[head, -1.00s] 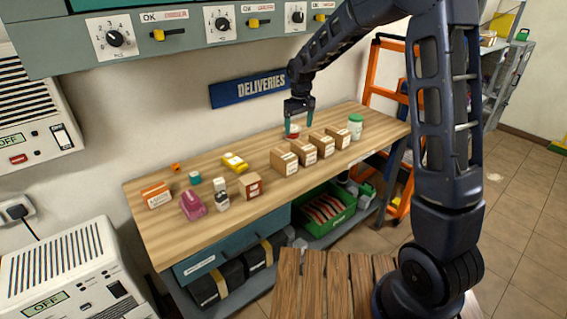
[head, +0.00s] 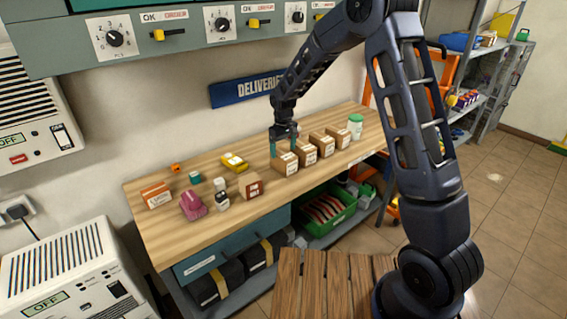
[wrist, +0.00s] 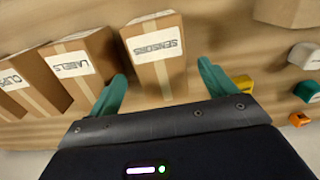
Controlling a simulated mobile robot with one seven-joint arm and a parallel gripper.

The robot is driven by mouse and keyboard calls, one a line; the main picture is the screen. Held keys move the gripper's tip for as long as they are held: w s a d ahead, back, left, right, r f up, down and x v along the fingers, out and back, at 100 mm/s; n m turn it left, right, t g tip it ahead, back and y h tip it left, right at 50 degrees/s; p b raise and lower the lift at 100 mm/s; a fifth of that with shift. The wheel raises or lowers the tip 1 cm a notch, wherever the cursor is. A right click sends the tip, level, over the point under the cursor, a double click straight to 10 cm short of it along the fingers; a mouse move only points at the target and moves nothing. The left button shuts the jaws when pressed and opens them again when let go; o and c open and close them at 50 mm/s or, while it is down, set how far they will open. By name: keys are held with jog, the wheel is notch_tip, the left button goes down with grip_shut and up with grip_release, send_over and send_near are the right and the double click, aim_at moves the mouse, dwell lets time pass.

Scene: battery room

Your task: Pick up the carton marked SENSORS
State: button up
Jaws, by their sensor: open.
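The carton marked SENSORS (wrist: 158,65) is a brown box with a white label and a pale tape strip. It shows in the wrist view between the two teal fingers of my gripper (wrist: 163,90). In the head view it is the leftmost carton (head: 284,164) of the row on the wooden bench, with my gripper (head: 284,148) at its upper back. The fingers are open, one on each side of the carton, with a gap visible at each side. The LABELS carton (wrist: 80,70) stands close beside it, near one finger.
More cartons (head: 323,146) and a white-green jar (head: 355,126) stand along the bench to the right. A brown box (head: 251,186), a yellow item (head: 234,162), a pink item (head: 193,205) and several small things lie left. Bare wood (head: 262,214) lies in front.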

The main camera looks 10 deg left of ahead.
aim_at(283, 153)
jog(key=f, duration=0.5)
jog(key=shift+s, duration=0.2)
jog(key=shift+c, duration=0.4)
jog(key=shift+r, duration=0.1)
jog(key=c, duration=1.1)
